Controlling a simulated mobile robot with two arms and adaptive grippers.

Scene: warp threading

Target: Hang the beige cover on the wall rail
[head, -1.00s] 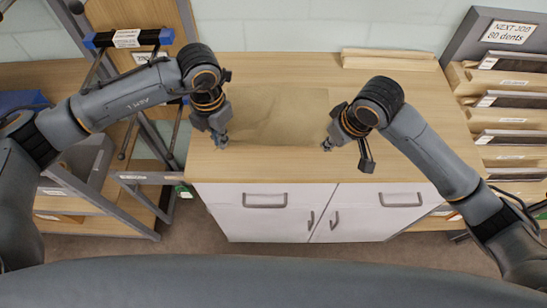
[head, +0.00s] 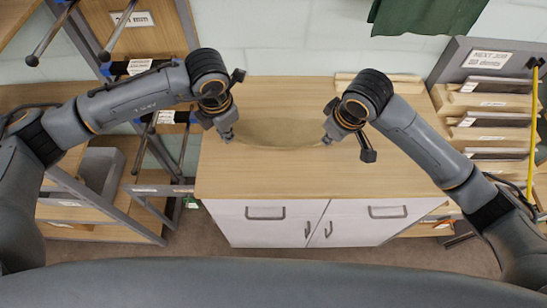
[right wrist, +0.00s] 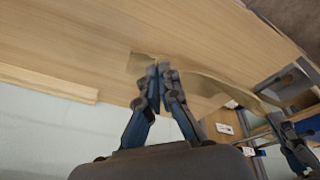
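The beige cover (head: 280,147) is stretched between my two grippers above the wooden countertop. In the right wrist view the fingers of my right gripper (right wrist: 162,75) meet at the cover's corner. The cover (right wrist: 205,82) curves from there towards my left gripper (right wrist: 287,130). I cannot make out the wall rail in these frames.
The cabinet's countertop (head: 300,180) is clear except for a wooden strip (head: 345,82) at the back. A green cloth (head: 425,15) hangs on the wall at upper right. Racks with rods (head: 50,35) stand left; labelled trays (head: 490,117) and a yellow pole (head: 532,130) are right.

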